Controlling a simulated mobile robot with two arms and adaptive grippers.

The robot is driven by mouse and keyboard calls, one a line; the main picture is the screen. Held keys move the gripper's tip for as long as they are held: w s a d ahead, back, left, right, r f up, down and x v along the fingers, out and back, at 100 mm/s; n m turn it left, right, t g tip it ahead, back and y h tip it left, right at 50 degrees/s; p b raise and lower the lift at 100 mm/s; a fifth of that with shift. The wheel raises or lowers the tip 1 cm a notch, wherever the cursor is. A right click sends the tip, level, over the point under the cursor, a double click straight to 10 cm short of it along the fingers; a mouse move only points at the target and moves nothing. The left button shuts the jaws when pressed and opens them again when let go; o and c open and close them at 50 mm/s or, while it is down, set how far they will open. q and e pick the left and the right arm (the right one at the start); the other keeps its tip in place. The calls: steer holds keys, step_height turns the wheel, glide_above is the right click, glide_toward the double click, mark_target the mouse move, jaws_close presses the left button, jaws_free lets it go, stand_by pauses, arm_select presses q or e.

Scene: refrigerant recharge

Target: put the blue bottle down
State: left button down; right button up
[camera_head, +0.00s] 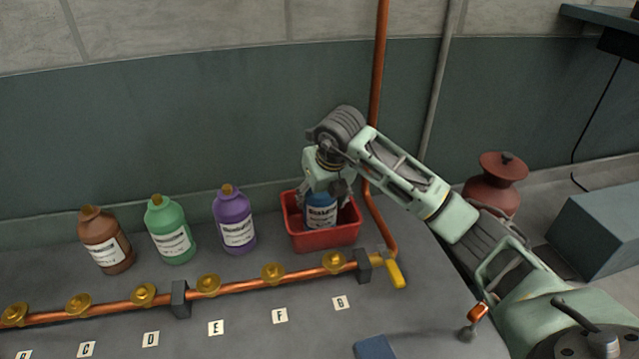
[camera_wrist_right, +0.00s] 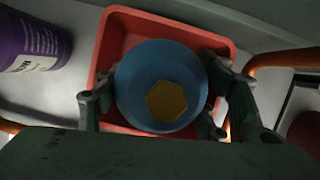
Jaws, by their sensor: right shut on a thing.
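The blue bottle (camera_head: 320,212) has a white label and is upright inside the red bin (camera_head: 326,240) on the worktop. My right gripper (camera_head: 328,188) is shut on its upper part from above. In the right wrist view the blue bottle (camera_wrist_right: 128,88) shows from the top with its yellow-brown hexagonal cap, between the two fingers of my right gripper (camera_wrist_right: 160,98). The red bin (camera_wrist_right: 226,46) surrounds it there. I cannot tell whether the bottle's base touches the bin floor. My left gripper is in neither view.
Purple (camera_head: 235,220), green (camera_head: 170,230) and brown (camera_head: 105,240) bottles stand left of the bin. A copper pipe (camera_head: 240,287) with several brass valves runs in front, with a yellow handle (camera_head: 396,274) at its right end. A vertical copper pipe (camera_head: 378,80) rises behind the arm.

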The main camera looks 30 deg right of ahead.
steer(key=shift+w+f, duration=0.1)
steer(key=o, duration=1.7)
steer(key=shift+f, duration=0.15)
steer(key=o, duration=0.4)
steer(key=shift+s+a, duration=0.1)
steer(key=shift+s, duration=0.1)
steer(key=b+v, duration=0.2)
steer(key=v, duration=1)
